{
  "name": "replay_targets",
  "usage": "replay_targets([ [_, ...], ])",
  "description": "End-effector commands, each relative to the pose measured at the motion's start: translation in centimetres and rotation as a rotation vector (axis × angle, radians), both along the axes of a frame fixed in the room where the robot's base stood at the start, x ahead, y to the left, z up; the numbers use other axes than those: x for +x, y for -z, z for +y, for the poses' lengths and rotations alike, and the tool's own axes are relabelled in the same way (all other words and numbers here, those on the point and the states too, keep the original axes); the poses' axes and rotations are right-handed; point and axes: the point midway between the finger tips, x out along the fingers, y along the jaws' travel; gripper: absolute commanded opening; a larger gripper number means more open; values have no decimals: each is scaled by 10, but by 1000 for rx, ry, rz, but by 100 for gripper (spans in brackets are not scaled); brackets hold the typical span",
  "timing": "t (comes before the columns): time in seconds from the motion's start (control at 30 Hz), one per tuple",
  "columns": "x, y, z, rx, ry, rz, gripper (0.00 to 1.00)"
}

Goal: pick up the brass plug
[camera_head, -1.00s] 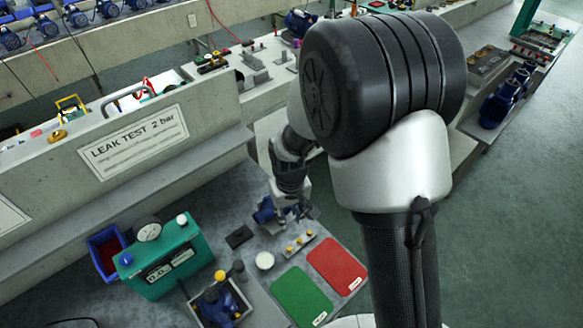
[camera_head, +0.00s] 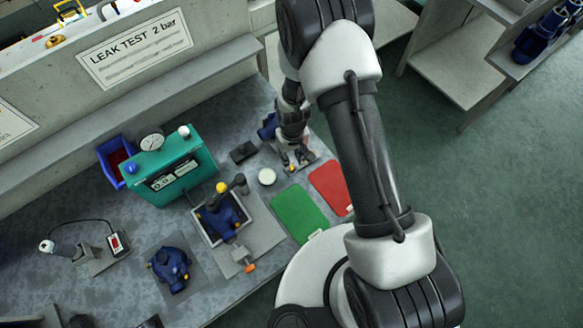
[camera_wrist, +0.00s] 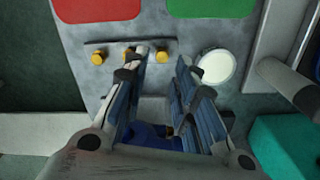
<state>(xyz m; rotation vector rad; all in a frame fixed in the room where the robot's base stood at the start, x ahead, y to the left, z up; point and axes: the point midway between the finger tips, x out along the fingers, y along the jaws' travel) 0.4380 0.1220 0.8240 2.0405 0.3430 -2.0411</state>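Three small brass plugs stand in a row on a grey strip (camera_wrist: 112,47) in the wrist view: one at the left (camera_wrist: 97,57), a middle one (camera_wrist: 128,54) partly hidden by a finger, and one at the right (camera_wrist: 162,56). The right plug shows between the fingertips. In the head view my gripper (camera_head: 297,160) is over the strip's place and largely hides the plugs.
Red (camera_head: 330,187) and green (camera_head: 299,214) mats and a white round lid (camera_head: 267,177) lie near my gripper. A blue pump (camera_head: 267,128) is just behind it. A teal test box (camera_head: 170,165) and a pump in a tray (camera_head: 220,215) stand to the left.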

Motion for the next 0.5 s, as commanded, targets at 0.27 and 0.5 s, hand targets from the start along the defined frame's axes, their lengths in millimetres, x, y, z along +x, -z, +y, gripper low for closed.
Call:
replay_targets([
  [0.27,-2,20,1,-1,0,2,26],
  [0.5,-2,54,3,0,1,1,26],
])
